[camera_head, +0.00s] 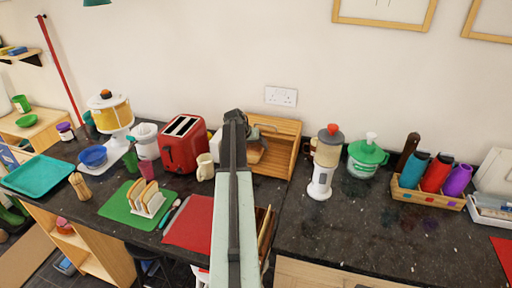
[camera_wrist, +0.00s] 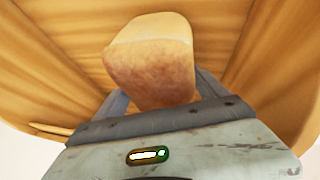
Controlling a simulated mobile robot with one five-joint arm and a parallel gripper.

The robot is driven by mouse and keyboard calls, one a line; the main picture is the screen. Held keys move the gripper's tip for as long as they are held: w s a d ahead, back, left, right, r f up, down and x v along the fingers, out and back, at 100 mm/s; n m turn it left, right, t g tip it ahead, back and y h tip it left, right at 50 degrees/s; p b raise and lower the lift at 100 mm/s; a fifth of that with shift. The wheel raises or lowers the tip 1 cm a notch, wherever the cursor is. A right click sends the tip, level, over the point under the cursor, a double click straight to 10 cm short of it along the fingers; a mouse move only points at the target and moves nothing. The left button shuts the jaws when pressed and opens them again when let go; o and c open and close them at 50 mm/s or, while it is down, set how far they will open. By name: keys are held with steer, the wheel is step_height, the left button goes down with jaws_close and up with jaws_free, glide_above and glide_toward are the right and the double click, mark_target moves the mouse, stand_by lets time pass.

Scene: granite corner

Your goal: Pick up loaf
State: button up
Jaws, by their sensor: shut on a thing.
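The loaf (camera_wrist: 152,62) is a pale-topped, brown-crusted block in the middle of the wrist view, between the two fingers of my gripper (camera_wrist: 160,98). My gripper is shut on it. In the head view my gripper (camera_head: 236,122) reaches into the open front of a wooden bread bin (camera_head: 288,134). A small tan part of the loaf (camera_head: 254,155) shows there beside my arm, and the rest is hidden. The bin's wooden inside (camera_wrist: 60,50) surrounds the loaf in the wrist view. I cannot tell whether the loaf touches the bin floor.
A red toaster (camera_head: 184,146) and cream mug (camera_head: 205,168) stand left of the bin. A white-based dispenser (camera_head: 324,160) stands close on its right. A toast rack (camera_head: 148,200) sits on a green board (camera_head: 122,210). The dark counter (camera_head: 365,225) is clear at front right.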

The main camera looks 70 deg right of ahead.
steer(key=shift+r+p, duration=0.35)
steer(key=shift+r, duration=0.15)
steer(key=shift+a+r, duration=0.1)
steer(key=shift+a, duration=0.25)
steer(key=a, duration=0.7)
steer(key=s+a, duration=0.1)
steer(key=a, duration=0.3)
steer(key=shift+a, duration=0.35)
step_height(320, 180, up, 14)
steer(key=p, duration=1.4)
steer(key=shift+a, duration=0.3)
steer(key=shift+w+f, duration=0.1)
steer(key=shift+f, duration=0.1)
